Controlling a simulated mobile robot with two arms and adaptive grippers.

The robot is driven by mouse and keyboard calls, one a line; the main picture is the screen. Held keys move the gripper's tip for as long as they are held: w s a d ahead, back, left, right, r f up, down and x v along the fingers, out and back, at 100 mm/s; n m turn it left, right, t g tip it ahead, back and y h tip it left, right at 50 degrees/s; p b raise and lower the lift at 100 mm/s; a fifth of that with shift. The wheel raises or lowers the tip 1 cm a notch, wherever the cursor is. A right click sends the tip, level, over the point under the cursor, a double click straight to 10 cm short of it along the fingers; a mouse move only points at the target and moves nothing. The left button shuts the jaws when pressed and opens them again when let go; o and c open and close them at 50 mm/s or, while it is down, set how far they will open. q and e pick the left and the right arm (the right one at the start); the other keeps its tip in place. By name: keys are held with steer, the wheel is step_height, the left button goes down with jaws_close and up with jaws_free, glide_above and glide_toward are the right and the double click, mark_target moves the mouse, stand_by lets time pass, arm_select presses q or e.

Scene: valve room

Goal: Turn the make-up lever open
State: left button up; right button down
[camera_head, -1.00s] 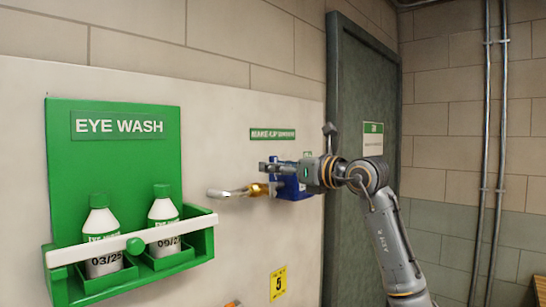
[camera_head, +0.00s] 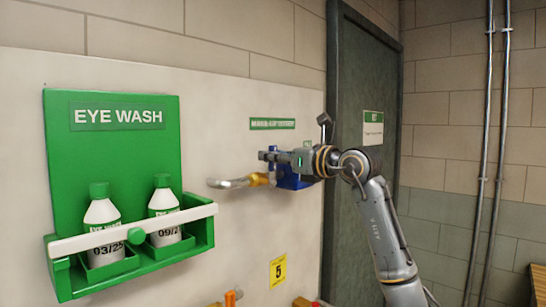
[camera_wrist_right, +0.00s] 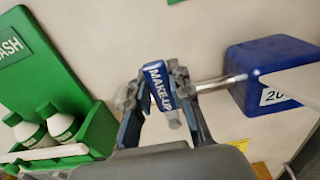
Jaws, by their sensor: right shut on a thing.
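In the head view my right gripper (camera_head: 268,157) is in front of the wall panel, below the green make-up sign (camera_head: 272,124). It hides most of the lever; part of the blue body (camera_head: 293,180) shows beneath it. My left gripper is not in view.
A brass fitting (camera_head: 258,180) and a pale spout (camera_head: 228,183) stick out left of the blue body. A green eye wash station (camera_head: 118,155) with two white bottles is further left. A dark green door (camera_head: 350,230) stands right of the panel.

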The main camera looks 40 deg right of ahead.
steer(key=shift+a, duration=0.1)
steer(key=shift+s+a+f+n+b, duration=0.1)
steer(key=shift+a+f+n+b, duration=0.8)
steer(key=shift+n, duration=2.1)
steer(key=shift+s+a+f+n+b, duration=0.1)
steer(key=shift+a+f+n+b, duration=0.45)
steer(key=shift+a+f+n, duration=1.6)
steer(key=shift+s+a+f+n+b, duration=0.1)
steer(key=shift+f+n+b, duration=0.4)
steer(key=shift+n, duration=3.35)
steer(key=shift+w+r, duration=0.1)
steer(key=shift+r, duration=0.05)
steer(key=c, duration=1.2)
jaws_free()
